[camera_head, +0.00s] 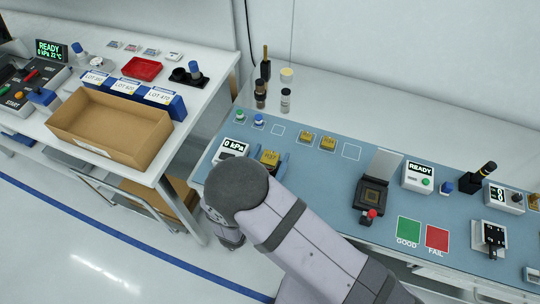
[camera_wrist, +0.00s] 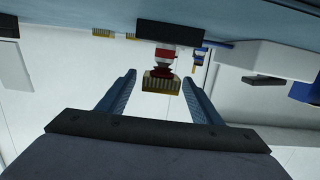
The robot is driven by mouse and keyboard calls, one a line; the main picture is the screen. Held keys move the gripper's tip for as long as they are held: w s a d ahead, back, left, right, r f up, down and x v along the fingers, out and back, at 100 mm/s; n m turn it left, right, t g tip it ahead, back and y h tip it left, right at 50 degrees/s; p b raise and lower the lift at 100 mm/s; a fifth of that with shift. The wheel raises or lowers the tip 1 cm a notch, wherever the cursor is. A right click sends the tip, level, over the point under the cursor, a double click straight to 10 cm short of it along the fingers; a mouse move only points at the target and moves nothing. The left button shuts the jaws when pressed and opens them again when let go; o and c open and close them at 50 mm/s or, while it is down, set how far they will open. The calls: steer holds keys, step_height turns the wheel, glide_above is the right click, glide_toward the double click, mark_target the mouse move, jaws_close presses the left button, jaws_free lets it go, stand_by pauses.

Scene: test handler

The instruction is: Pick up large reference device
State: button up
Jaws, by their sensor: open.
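A gold block (camera_head: 269,157) with dark markings stands by the 0 kPa gauge on the blue mat. Two similar gold devices lie farther back, the left one (camera_head: 307,139) and the right one (camera_head: 327,143). I cannot tell for sure which is the large reference device. In the wrist view, my gripper (camera_wrist: 158,77) is open, with its two blue-grey fingers apart. A gold ribbed block (camera_wrist: 160,83) shows between the fingertips, with gaps on both sides, against a red and silver part (camera_wrist: 164,60).
The 0 kPa gauge (camera_head: 232,148) is close to the gold block. A socket with a raised lid (camera_head: 374,193), a READY box (camera_head: 418,178) and GOOD (camera_head: 408,231) and FAIL (camera_head: 437,239) pads lie to the right. A cardboard box (camera_head: 110,127) stands on the left table.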

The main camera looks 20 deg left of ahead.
mark_target(270, 157)
steer(key=c, duration=1.1)
steer(key=shift+c, duration=0.2)
steer(key=shift+r, duration=0.15)
steer(key=shift+r+b, duration=1)
steer(key=shift+r, duration=3.85)
